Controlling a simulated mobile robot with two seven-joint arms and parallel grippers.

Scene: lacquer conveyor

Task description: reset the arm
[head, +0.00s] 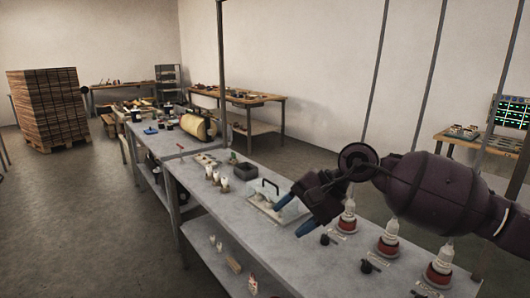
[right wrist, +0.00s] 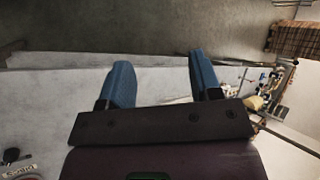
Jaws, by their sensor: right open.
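My right arm (head: 430,185) comes in from the right in the head view and reaches over the long grey table (head: 225,210). Its gripper (head: 294,216) has two blue fingers set apart with nothing between them. The gripper is above the table's near side, in front of a clear box with a dark handle (head: 270,192). In the right wrist view the open fingers (right wrist: 158,80) show over the table top, with the floor beyond. My left gripper is in neither view.
Several white bottles on red bases (head: 388,238) stand on the table below and beside my right arm. Small white items (head: 222,178) and a dark bin (head: 246,171) sit further back. A yellow roll (head: 199,126) lies at the far end. The floor (head: 90,220) left of the table is clear.

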